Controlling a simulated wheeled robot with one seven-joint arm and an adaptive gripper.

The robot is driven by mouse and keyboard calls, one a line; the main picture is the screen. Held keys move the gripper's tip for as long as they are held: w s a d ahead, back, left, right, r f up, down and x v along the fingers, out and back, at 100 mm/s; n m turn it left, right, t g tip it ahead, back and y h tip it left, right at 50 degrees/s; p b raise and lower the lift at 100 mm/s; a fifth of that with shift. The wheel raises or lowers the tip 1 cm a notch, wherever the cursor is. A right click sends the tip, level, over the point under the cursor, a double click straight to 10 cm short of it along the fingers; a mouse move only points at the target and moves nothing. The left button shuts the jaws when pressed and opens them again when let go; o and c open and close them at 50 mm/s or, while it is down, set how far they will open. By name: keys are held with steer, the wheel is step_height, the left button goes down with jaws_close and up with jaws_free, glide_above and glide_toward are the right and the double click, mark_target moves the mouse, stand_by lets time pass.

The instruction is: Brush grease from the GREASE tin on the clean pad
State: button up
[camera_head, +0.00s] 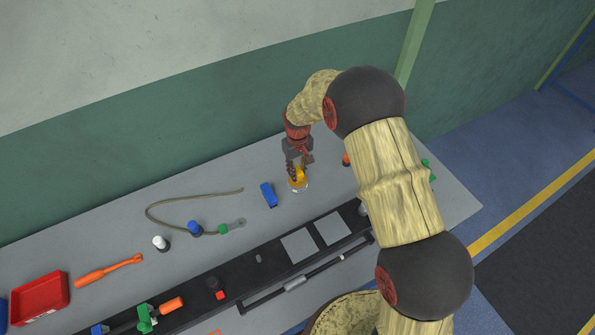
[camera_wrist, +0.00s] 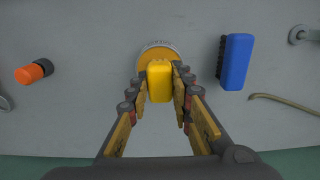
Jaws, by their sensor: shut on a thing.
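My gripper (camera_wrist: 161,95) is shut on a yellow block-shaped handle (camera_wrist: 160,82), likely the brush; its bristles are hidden. Directly under it is a round tin (camera_wrist: 145,65) with a tan middle and a pale lettered rim; the lettering is too small to read surely. In the head view my gripper (camera_head: 298,172) is low over the tin (camera_head: 300,186) near the back of the bench. I cannot tell whether the brush touches the grease. Two light grey square pads (camera_head: 299,245) and (camera_head: 332,228) lie on the dark strip; which is the clean one I cannot tell.
A blue brush (camera_wrist: 235,62) lies beside the tin; it also shows in the head view (camera_head: 268,195). An orange-and-black piece (camera_wrist: 33,72) is on the other side. A cable (camera_head: 150,212), an orange tool (camera_head: 108,270) and a red tray (camera_head: 40,298) lie left. A rail (camera_head: 310,275) runs in front of the pads.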

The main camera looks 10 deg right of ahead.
mark_target(298, 170)
steer(key=shift+r+p, duration=1.4)
steer(key=shift+r, duration=1.6)
steer(key=shift+f, duration=0.1)
